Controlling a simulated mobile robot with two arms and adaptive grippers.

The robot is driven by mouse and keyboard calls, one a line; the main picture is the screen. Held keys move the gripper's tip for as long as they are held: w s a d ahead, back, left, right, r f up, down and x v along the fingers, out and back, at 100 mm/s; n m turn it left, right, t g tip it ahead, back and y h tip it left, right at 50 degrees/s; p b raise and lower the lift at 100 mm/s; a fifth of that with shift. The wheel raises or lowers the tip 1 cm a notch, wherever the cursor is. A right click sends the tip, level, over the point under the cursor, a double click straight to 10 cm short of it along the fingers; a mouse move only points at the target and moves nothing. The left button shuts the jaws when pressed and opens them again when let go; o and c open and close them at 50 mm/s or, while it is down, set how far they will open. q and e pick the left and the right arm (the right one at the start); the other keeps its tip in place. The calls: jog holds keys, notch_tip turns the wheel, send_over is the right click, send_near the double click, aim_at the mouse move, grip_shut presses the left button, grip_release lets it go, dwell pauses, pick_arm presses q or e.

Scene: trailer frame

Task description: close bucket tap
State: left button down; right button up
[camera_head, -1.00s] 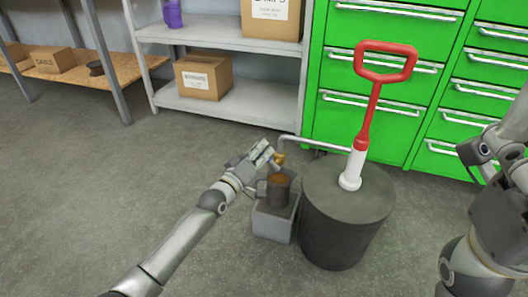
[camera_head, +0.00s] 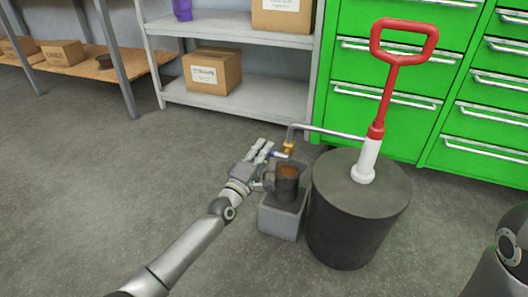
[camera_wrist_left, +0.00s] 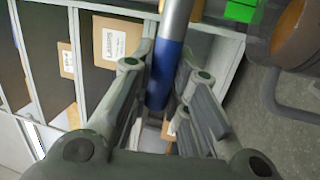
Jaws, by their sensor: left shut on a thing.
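The tap (camera_head: 288,148) is a brass fitting at the end of a thin grey pipe (camera_head: 335,132) that comes from the dark bucket (camera_head: 345,238). Its blue lever (camera_head: 279,154) points left toward my left gripper (camera_head: 263,151). In the left wrist view the blue lever (camera_wrist_left: 165,75) lies between the fingers of my left gripper (camera_wrist_left: 160,95), which is shut on it. A dark mug (camera_head: 287,190) with brown contents stands below the tap on a grey block (camera_head: 281,224). My right gripper is out of view.
A red-handled pump (camera_head: 378,118) stands on the bucket. Green drawers (camera_head: 360,75) stand behind it. A grey shelf (camera_head: 270,92) with boxes is behind the tap. The floor on the left is clear.

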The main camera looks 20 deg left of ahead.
pick_arm(q)
jog(key=shift+f+n, duration=0.2)
jog(key=shift+n, duration=0.1)
jog(key=c, duration=1.4)
grip_release()
jog(key=shift+o, duration=0.2)
jog(key=shift+s, duration=0.1)
jog(key=v, duration=1.1)
jog(key=shift+s, duration=0.35)
jog(key=shift+a, duration=0.1)
